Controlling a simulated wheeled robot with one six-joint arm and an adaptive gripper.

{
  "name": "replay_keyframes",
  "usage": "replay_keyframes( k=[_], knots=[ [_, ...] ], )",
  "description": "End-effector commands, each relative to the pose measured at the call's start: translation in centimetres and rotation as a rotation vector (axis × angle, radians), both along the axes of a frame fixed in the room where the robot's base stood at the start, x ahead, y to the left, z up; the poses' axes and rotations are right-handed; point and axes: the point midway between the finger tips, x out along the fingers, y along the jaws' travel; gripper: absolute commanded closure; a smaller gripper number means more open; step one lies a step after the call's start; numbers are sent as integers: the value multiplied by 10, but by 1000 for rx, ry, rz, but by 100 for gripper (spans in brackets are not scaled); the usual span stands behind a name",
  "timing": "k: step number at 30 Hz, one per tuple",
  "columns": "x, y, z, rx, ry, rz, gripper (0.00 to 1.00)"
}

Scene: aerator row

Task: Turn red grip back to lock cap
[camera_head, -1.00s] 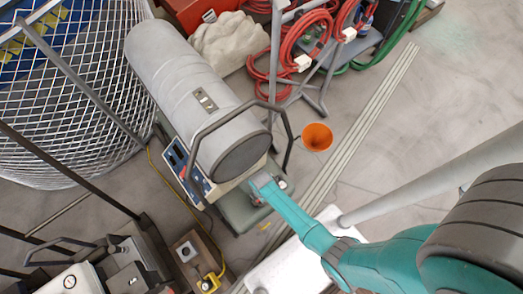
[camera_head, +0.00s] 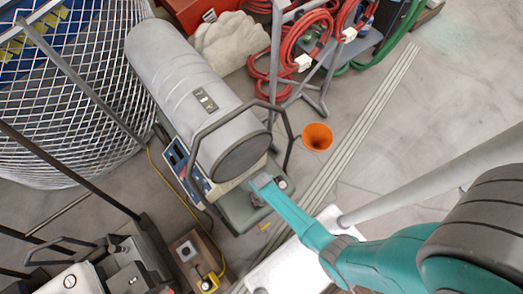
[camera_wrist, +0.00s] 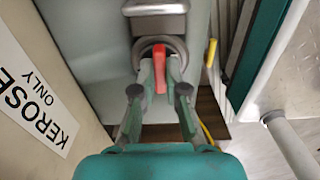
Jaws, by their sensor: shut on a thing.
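The red grip (camera_wrist: 160,68) shows in the wrist view as an upright red bar, tilted slightly. It sits in a round grey metal cap (camera_wrist: 150,46) on a grey-green tank (camera_wrist: 88,50). My gripper (camera_wrist: 160,78) is shut on the red grip, one finger on each side of it. In the head view my gripper (camera_head: 264,184) reaches the tank (camera_head: 238,208) below the front end of the grey cylinder; the red grip is hidden there.
A grey cylindrical heater (camera_head: 200,95) with a dark tubular handle (camera_head: 285,112) stands above the tank. A white KEROSENE ONLY label (camera_wrist: 35,95) is at left in the wrist view. An orange cone (camera_head: 317,137) and long rails (camera_head: 365,120) lie right of the heater.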

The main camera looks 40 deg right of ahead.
Motion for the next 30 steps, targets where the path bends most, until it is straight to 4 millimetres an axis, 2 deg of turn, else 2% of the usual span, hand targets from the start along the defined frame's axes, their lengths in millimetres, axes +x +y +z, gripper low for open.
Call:
replay_keyframes(
  k=[11, 30],
  knots=[
    [0, 0, 0, 0, 0, -196, 100],
    [0, 0, 0, 0, 0, -799, 100]
  ],
)
